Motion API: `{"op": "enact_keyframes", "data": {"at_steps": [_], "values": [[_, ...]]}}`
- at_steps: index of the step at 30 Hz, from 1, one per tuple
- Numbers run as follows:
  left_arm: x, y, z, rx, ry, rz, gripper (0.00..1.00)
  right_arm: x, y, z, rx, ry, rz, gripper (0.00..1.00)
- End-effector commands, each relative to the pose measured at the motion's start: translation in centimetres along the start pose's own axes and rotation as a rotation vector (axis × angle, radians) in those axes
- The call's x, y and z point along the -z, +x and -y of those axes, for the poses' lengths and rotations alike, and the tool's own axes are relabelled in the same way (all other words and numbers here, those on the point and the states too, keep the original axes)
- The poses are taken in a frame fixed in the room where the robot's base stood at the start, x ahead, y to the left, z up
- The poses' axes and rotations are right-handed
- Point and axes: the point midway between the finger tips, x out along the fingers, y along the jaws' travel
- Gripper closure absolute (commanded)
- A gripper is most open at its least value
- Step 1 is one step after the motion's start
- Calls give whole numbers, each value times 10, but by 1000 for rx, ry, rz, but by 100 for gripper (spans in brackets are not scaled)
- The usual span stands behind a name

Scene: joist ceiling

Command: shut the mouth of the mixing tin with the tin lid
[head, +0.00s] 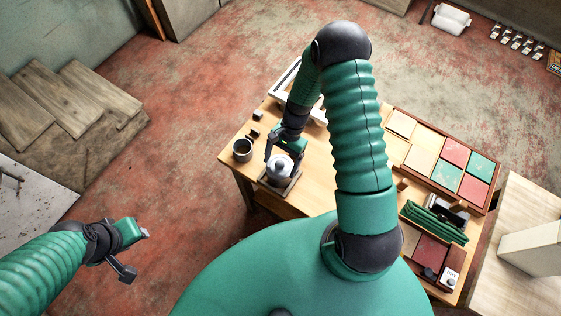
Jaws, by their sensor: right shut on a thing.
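My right gripper (284,157) points down over the left part of the wooden table and is shut on the tin lid (281,163), a pale grey piece. The mixing tin (280,176), a small silvery vessel, appears directly beneath it on a dark square base. From this angle I cannot tell whether the lid rests on the tin's mouth or is just above it. My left gripper (136,253) is open and empty over the floor, at the lower left, well away from the table.
A dark open cup (242,150) stands left of the tin near the table edge, with small dark blocks (255,133) behind it. A tray of coloured tiles (450,160) and a green folded item (434,222) fill the table's right side. Floor left of the table is clear.

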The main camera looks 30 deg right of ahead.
Motion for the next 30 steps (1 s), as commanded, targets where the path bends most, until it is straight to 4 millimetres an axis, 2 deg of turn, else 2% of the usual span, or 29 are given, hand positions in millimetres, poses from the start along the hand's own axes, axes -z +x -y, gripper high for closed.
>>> {"op": "enact_keyframes", "data": {"at_steps": [4,5,8,15,19,23,30], "values": [[-1,4,0,0,0,0,64,2,6,0,0,0,1,73],[-1,3,0,0,0,0,64,2,4,0,0,0,0,13],[-1,3,0,0,0,0,64,2,4,0,0,0,1,0],[-1,3,0,0,0,0,64,2,3,0,0,0,0,0],[-1,5,0,0,0,0,64,3,-8,1,2,0,-2,0],[-2,9,0,0,0,0,64,4,-39,2,4,-3,-5,0],[-4,16,0,0,0,0,64,4,-110,1,3,-1,-4,0]]}}
